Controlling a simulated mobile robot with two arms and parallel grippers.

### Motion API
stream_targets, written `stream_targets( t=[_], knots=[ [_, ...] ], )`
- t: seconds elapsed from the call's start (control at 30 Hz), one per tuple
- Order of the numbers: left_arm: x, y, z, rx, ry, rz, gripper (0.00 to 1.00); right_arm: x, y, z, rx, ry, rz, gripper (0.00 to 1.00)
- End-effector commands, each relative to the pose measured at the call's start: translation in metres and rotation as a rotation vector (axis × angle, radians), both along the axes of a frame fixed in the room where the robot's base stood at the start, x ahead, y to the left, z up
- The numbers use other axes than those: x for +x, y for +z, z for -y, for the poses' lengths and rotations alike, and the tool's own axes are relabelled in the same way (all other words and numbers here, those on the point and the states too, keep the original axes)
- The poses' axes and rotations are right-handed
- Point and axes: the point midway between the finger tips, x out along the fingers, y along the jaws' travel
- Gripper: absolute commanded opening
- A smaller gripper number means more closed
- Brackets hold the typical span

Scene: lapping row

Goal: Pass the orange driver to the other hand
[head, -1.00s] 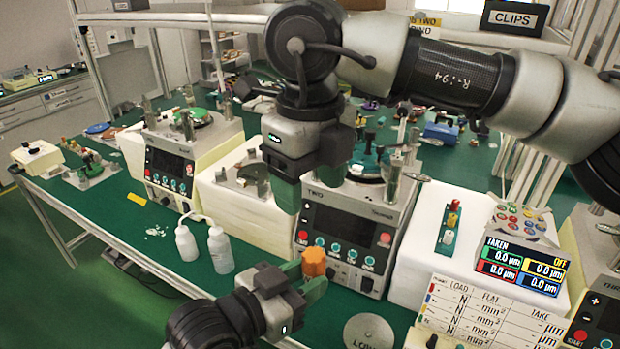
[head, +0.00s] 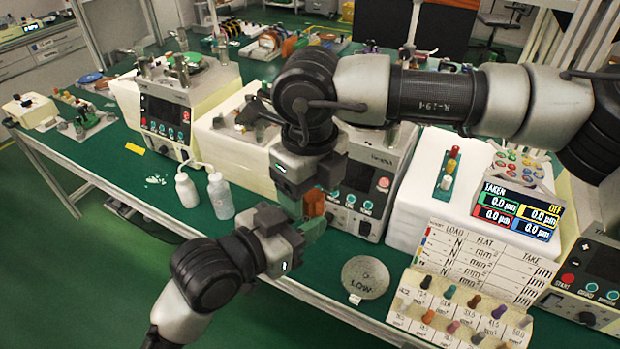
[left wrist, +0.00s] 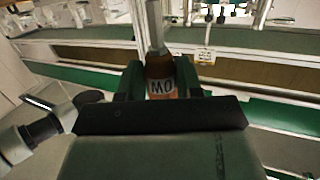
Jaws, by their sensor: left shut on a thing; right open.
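The orange driver (head: 314,204) is held in my left gripper (head: 308,230), which is shut on it above the bench's front edge. In the left wrist view the driver (left wrist: 160,70) shows a brown-orange handle with a pale lettered band and a grey shaft between the left fingers (left wrist: 160,88). My right gripper (head: 305,203) comes down from above and is open, with its fingers at the driver's upper part. The driver seems to lie between them; whether they touch it is hidden.
Two white bottles (head: 219,196) stand left of the grippers. A round grey LOW plate (head: 366,277) lies to the right. Behind are lapping machines (head: 358,190) on pale blocks. A rack of coloured pegs (head: 455,312) is at the front right.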

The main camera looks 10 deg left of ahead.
Motion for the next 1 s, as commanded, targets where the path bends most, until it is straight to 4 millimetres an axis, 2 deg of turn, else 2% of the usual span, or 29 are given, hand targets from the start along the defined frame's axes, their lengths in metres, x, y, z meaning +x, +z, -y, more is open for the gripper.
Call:
stream_targets(
  t=[0.17,0.5,0.53,0.57,0.7,0.73,1.0],
  knots=[
    [0.0000,0.0003,0.0000,-0.001,0.000,0.001,0.10,-0.0001,0.0000,0.0001,0.000,0.000,0.000,0.64],
    [0.0000,0.0002,0.0000,-0.001,0.000,0.001,0.10,-0.0008,0.0002,-0.0005,0.001,0.002,-0.002,0.12],
    [0.0001,0.0002,0.0001,-0.001,0.000,0.001,0.10,-0.0009,0.0002,-0.0006,0.001,0.002,-0.002,0.10],
    [0.0001,0.0002,0.0001,-0.001,0.000,0.001,0.40,-0.0010,0.0004,-0.0007,0.002,0.002,-0.002,0.10],
    [0.0001,0.0001,0.0001,0.000,0.000,0.000,0.61,-0.0008,0.0004,-0.0006,0.001,0.002,-0.002,0.10],
    [0.0001,0.0001,0.0001,0.000,0.000,0.000,0.65,-0.0007,0.0004,-0.0005,0.001,0.002,-0.002,0.10],
    [-0.0001,-0.0003,-0.0002,-0.001,0.001,-0.001,0.65,-0.0002,0.0004,-0.0002,0.001,0.000,-0.001,0.10]
  ],
)
